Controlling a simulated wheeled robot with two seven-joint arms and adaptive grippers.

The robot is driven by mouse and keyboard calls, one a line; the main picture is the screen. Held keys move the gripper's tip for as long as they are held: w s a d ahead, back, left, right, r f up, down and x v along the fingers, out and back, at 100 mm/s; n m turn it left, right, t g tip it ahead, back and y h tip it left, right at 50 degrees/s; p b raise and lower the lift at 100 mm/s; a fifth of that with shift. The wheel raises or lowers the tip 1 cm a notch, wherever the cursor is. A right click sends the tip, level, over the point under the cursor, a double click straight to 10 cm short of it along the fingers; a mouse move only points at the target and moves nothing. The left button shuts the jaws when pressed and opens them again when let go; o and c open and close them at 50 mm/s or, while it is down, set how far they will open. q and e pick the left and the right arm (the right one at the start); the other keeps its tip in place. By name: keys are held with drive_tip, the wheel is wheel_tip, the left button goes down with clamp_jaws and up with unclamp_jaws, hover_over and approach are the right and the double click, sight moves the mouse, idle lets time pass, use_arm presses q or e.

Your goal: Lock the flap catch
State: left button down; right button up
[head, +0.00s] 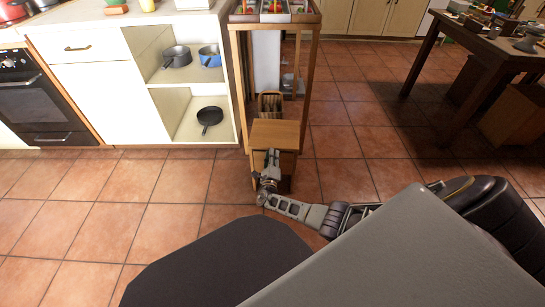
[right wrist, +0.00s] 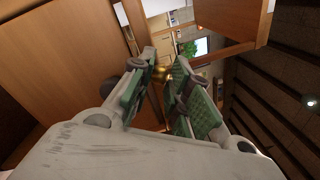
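The wooden flap (head: 275,133) is on the narrow wooden stand in the middle of the head view. My right gripper (head: 270,165) is in front of the stand, just below the flap's front edge. In the right wrist view, a small brass piece (right wrist: 163,74), seemingly the flap catch, sits between the fingertips of my right gripper (right wrist: 166,76). The green-padded fingers are drawn in close on both sides of it and appear to touch it. The rest of the catch is hidden behind the fingers. My left gripper is in neither view.
The stand (head: 312,75) has tall wooden posts and a tray on top. White cabinets (head: 95,85) with open shelves holding pans (head: 209,118) stand at left. A dark table (head: 490,45) stands at right. The tiled floor (head: 350,145) right of the stand is clear.

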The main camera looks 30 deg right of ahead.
drive_tip(key=o, duration=0.4)
drive_tip(key=shift+w+a, duration=0.1)
drive_tip(key=shift+s+d+f+m, duration=0.1)
drive_tip(key=shift+s+d+m, duration=0.1)
drive_tip(key=shift+m, duration=0.2)
